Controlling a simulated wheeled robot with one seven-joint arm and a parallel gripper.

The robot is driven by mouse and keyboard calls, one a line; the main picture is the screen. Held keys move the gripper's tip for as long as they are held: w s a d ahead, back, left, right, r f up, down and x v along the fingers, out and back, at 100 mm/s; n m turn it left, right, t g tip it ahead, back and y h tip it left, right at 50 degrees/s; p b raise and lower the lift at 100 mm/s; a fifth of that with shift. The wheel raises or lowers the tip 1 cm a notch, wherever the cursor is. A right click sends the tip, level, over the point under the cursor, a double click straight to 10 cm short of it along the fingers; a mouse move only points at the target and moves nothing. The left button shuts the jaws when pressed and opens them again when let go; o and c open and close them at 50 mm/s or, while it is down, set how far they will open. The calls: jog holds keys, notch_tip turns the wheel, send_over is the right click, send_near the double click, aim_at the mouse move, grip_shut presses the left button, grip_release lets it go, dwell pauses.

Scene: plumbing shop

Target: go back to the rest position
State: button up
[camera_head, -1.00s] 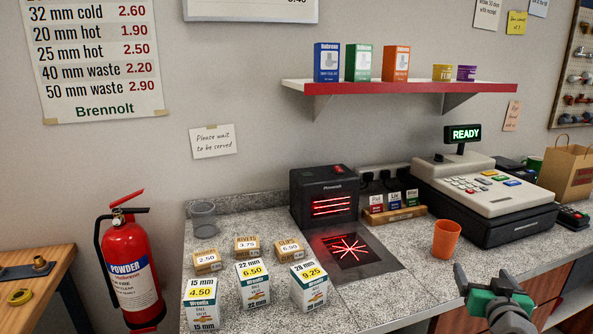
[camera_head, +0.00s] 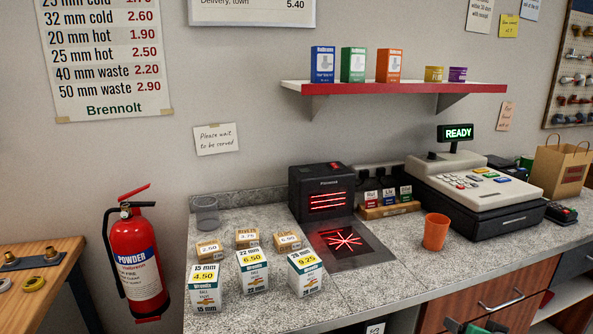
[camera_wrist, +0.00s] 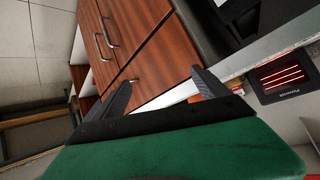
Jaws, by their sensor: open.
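My gripper (camera_head: 478,326) shows only in part at the bottom right edge of the head view, below the counter's front edge. In the wrist view its two dark fingers (camera_wrist: 160,88) stand apart with nothing between them, and its green body fills the bottom. Beyond the fingers are brown wooden drawer fronts (camera_wrist: 135,30) with metal handles. The gripper holds nothing and appears apart from the counter (camera_head: 390,285).
On the counter stand several boxes (camera_head: 252,272), a scanner (camera_head: 322,190) with red lines, an orange cup (camera_head: 435,232) and a till (camera_head: 475,190) reading READY. A fire extinguisher (camera_head: 137,260) stands left of the counter. A wooden bench (camera_head: 40,272) is at far left.

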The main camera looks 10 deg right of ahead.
jog(key=s+a+f+m+g+y, duration=0.2)
jog(key=s+a+f+g, duration=0.3)
jog(key=s+f, duration=0.35)
jog(key=s+a+r+g+y+p, duration=0.1)
jog(key=s+a+r+g+y, duration=0.15)
jog(key=s+a, duration=0.45)
jog(key=w+a+r+n+p, duration=0.1)
jog(key=w+a+r+n, duration=0.2)
jog(key=a, duration=0.4)
jog(key=w+a+r+n+p, duration=0.2)
jog(key=w+a+r+n, duration=0.1)
jog(key=a, duration=0.5)
jog(key=w+a+r+n+p, duration=0.2)
jog(key=w+a+r+n, duration=0.1)
jog(key=w+a+r, duration=0.2)
jog(key=a+r+t, duration=0.1)
jog(key=a+r, duration=0.1)
jog(key=shift+w+a+n, duration=0.3)
